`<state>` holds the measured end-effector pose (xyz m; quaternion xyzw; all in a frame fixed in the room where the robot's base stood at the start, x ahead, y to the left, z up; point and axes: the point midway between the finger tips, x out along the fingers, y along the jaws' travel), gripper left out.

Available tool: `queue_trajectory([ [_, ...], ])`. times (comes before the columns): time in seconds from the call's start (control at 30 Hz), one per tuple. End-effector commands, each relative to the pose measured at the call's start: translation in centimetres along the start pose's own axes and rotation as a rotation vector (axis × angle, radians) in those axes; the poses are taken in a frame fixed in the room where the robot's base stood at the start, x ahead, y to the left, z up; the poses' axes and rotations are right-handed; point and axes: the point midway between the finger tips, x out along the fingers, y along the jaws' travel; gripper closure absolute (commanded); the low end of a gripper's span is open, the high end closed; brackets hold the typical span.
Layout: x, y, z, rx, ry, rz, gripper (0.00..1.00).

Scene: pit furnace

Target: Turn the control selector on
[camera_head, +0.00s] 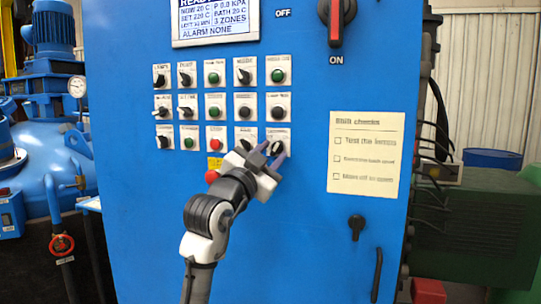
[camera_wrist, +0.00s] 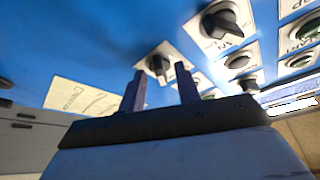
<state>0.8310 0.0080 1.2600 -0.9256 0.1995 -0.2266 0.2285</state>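The blue cabinet's grid of switches holds several black selector knobs on white plates. The bottom-right selector (camera_head: 276,148) is at my gripper (camera_head: 270,153), whose fingers partly cover it. Its label is too small to read, so I cannot confirm that it is the control selector. In the wrist view a black selector knob (camera_wrist: 156,65) on a white plate lies beyond and between the two dark fingers of my gripper (camera_wrist: 160,82). The fingers are apart, and no contact with the knob is visible. The knob's exact setting is unclear.
A neighbouring selector (camera_head: 244,141) is close on the left, and a red button (camera_head: 211,176) sits below left. A paper checklist (camera_head: 366,153) is on the right of the cabinet. A large red-handled switch (camera_head: 336,22) is above, with a small readout panel (camera_head: 215,20) at upper left.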

Motion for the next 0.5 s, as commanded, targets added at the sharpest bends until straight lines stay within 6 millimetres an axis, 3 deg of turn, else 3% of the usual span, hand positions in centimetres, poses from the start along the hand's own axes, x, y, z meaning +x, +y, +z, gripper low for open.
queue_trajectory([
  [0.17, -2.7, 0.1, 0.3, 0.001, 0.0, -0.003, 0.67],
  [0.5, -10.3, 0.1, 0.3, 0.001, 0.0, -0.004, 0.67],
])
